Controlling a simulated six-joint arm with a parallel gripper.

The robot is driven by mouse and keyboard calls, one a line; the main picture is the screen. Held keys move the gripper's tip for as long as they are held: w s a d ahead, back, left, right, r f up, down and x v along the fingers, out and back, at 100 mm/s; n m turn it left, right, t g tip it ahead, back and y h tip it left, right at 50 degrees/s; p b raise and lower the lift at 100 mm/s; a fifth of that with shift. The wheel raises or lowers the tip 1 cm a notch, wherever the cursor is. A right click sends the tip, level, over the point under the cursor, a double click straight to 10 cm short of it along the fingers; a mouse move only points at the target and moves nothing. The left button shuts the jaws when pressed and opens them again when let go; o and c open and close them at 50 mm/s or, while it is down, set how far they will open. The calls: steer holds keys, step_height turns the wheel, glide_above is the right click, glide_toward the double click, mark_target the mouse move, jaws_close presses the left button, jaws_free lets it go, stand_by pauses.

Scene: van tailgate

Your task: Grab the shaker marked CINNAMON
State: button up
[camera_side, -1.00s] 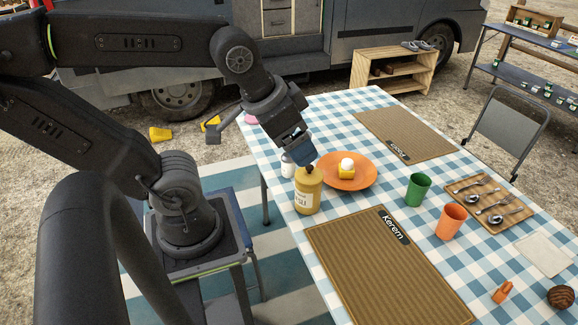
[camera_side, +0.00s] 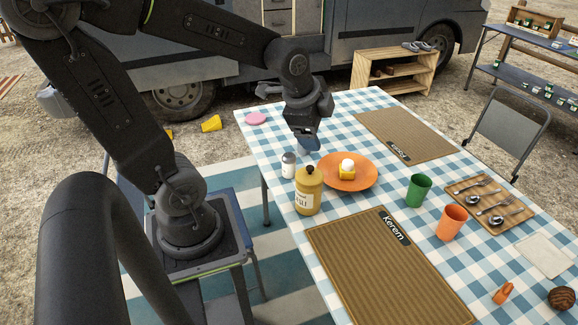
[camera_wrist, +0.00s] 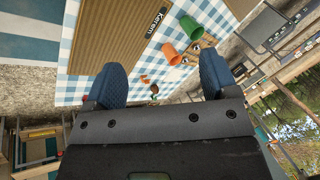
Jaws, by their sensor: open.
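My gripper (camera_side: 308,145) is over the table, just behind and right of a small white shaker with a dark cap (camera_side: 289,165). Its two blue finger pads stand wide apart with nothing between them in the wrist view (camera_wrist: 161,82). The white shaker stands upright beside a mustard-yellow jar with a dark knob (camera_side: 308,192). Any lettering on the shaker is too small to read. The jar's label is only partly legible. I can read no CINNAMON mark in either view. Neither the shaker nor the jar can be made out in the wrist view.
An orange plate (camera_side: 366,178) with a yellow egg cup and egg sits right of the gripper. A pink disc (camera_side: 256,118) lies at the far left corner.

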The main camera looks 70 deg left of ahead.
steer(key=w+a+f+m+g+y, duration=0.1)
steer(key=w+a+f+m, duration=0.2)
steer(key=a+f+m, duration=0.65)
steer(key=m+g, duration=0.1)
steer(key=m, duration=0.7)
glide_toward(288, 159)
steer(key=shift+y, duration=0.3)
steer(key=shift+x, duration=6.6)
steer(key=c, duration=1)
steer(key=shift+r, duration=0.2)
